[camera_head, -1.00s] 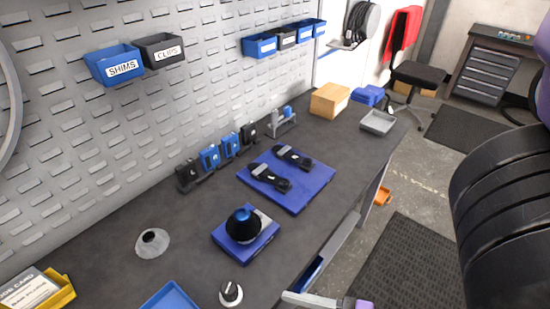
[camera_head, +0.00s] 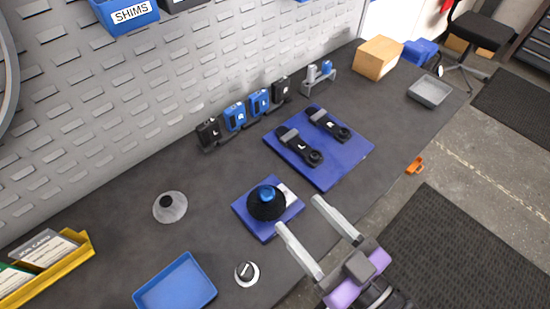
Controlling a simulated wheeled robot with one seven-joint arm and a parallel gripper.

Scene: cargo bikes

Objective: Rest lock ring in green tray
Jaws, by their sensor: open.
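My gripper (camera_head: 298,214) is open and empty, its two pale fingers pointing up-left, apart, near the front edge of the bench. A black dome with a blue top (camera_head: 267,202) sits on a blue pad just left of the fingertips. A small white ring-like disc with a black knob (camera_head: 247,272) stands below-left of the gripper. A grey disc with a black centre (camera_head: 170,207) lies further left. I cannot tell which piece, if any, is the lock ring. I see no green tray; an empty blue tray (camera_head: 176,285) lies at the lower left.
A blue mat (camera_head: 340,172) holds two black parts. Several black and blue units (camera_head: 234,117) line the wall. A yellow tray with cards (camera_head: 62,278) is at far left; a cardboard box (camera_head: 379,58) and grey tray (camera_head: 430,91) are at the far end.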

